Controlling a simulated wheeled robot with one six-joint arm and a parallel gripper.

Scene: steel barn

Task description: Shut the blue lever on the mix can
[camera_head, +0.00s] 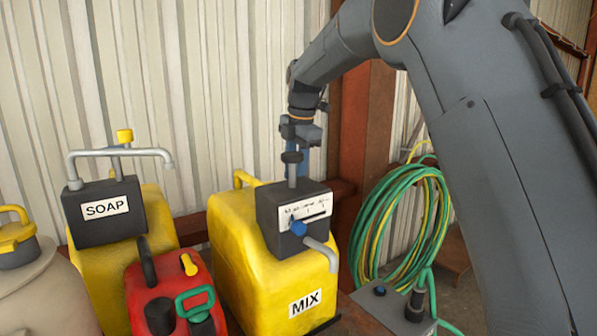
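The mix can (260,272) is a yellow can with a white MIX label, standing at the middle of the view. A dark block (268,218) with a white scale plate sits on its top. A small blue knob (298,228) shows on the block's front, beside a grey bent spout (324,252). A narrow blue upright piece (303,162) stands above the block, partly hidden by my gripper; I cannot tell which blue part is the lever. My gripper (296,150) points down just above the block. Its fingers are too small and overlapped to tell open from shut, or whether they touch anything.
A yellow SOAP can (95,268) with a grey spout stands left, behind a red can (170,290). A beige can (45,295) is far left. A green hose coil (400,225) hangs right. A rust-brown post (362,140) stands behind my arm.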

